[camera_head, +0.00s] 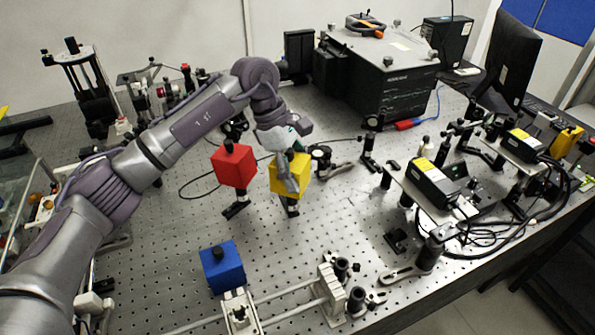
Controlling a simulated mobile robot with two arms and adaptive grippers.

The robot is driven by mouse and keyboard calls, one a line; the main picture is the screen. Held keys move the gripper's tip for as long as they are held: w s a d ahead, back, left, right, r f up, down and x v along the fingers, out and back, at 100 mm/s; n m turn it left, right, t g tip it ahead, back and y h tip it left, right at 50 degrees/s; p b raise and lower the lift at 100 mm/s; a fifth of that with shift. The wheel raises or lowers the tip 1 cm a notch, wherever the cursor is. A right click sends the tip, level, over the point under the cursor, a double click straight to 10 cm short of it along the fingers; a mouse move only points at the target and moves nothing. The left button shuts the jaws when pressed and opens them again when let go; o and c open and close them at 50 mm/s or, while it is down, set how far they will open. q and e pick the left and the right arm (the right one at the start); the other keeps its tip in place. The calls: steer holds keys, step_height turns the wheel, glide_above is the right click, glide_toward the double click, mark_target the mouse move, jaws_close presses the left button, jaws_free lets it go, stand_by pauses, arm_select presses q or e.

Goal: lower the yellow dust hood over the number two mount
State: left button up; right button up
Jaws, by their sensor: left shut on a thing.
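The yellow dust hood (278,181) is a small box right of the bench's middle left area. My left gripper (292,178) reaches it from above and is shut on it, with a finger across its near side. A black post mount (291,207) shows directly below the hood; I cannot tell whether the hood is around it or just above it. No mount number is readable. A red hood (233,167) stands to the left over another black mount (235,209). A blue hood (222,268) stands nearer the front. My right gripper is not in view.
A rail assembly (329,291) lies in front. A large black instrument (385,85) stands at the back, and a loose cable runs nearby.

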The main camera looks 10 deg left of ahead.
arm_select(q)
steer(key=o, duration=1.1)
steer(key=v, duration=1.2)
